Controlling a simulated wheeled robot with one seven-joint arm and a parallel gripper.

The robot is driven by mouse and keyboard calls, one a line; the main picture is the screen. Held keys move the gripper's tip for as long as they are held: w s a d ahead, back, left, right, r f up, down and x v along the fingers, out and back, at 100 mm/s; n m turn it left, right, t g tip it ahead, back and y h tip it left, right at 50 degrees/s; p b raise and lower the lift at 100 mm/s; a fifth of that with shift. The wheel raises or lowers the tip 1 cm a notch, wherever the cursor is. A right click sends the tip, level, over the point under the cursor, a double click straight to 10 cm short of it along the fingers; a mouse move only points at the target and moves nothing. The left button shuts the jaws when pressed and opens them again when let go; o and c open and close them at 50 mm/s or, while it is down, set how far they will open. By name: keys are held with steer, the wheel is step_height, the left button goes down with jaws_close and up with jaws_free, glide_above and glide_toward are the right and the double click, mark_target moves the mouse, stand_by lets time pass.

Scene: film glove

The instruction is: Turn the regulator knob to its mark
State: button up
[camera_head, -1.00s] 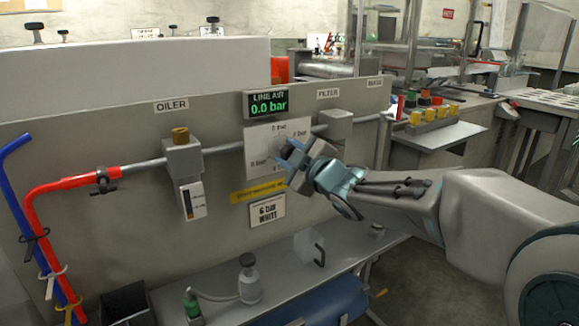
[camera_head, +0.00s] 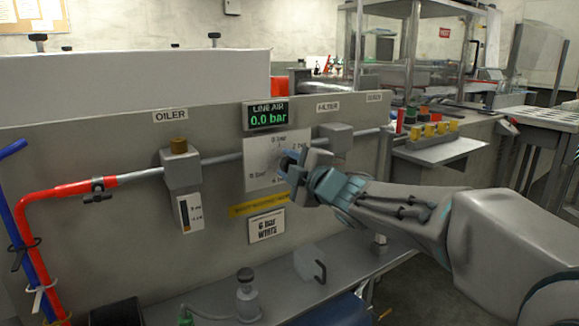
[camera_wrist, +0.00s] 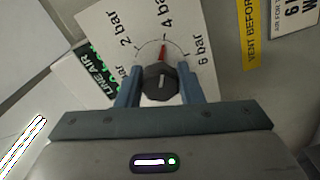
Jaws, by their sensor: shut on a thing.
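The regulator knob (camera_wrist: 159,84) is a dark, many-sided knob on a white dial plate (camera_wrist: 205,72), with a pale line on its face. A red mark (camera_wrist: 162,51) lies just beyond the knob, near the "4 bar" label. "2 bar" and "6 bar" labels lie to either side. My gripper (camera_wrist: 158,86) is shut on the knob, one finger on each side. In the head view my gripper (camera_head: 290,163) is at the dial plate (camera_head: 262,150) and hides the knob. The line air display (camera_head: 267,116) reads 0.0 bar.
The oiler (camera_head: 181,168) is left of the dial and the filter (camera_head: 336,137) right, along a pipe. A bench (camera_head: 215,300) with a small bottle (camera_head: 247,293) runs below.

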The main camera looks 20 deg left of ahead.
steer(key=o, duration=1)
steer(key=shift+c, duration=0.2)
steer(key=p+v, duration=0.3)
steer(key=v, duration=1.1)
steer(key=shift+a, duration=0.1)
